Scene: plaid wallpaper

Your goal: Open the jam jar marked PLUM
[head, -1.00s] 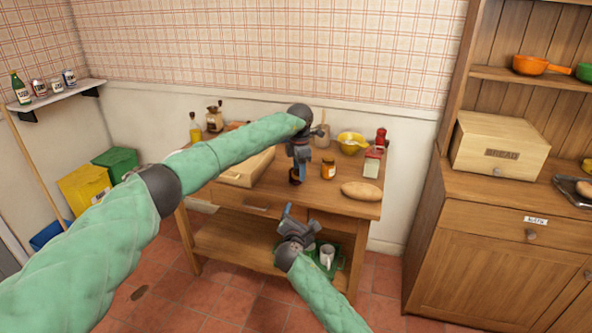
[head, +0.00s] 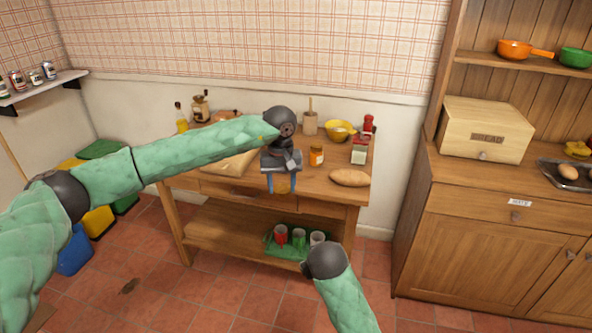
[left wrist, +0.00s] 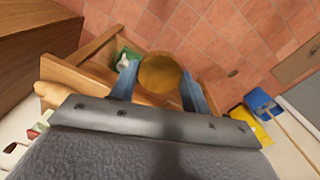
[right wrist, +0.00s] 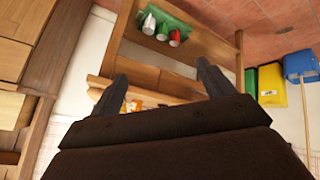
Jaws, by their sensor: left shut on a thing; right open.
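My left gripper (head: 282,188) points down at the front edge of the wooden table, its blue fingers shut on a jar. The held jar (left wrist: 160,74) shows its round brown-gold top between the fingers in the left wrist view. Its label cannot be read, so I cannot tell whether it says PLUM. A second jar (head: 316,157), orange with a pale label, stands on the table to the right. My right gripper (right wrist: 160,70) is open and empty, low in front of the table; in the head view its fingers are mostly hidden behind the wrist.
The table (head: 325,187) also bears a bread loaf (head: 350,178), a yellow bowl (head: 341,131), a carton (head: 360,150) and a cutting board (head: 225,165). A green tray (head: 270,250) with mugs is on the lower shelf. A bread box (head: 487,128) stands on the right cupboard.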

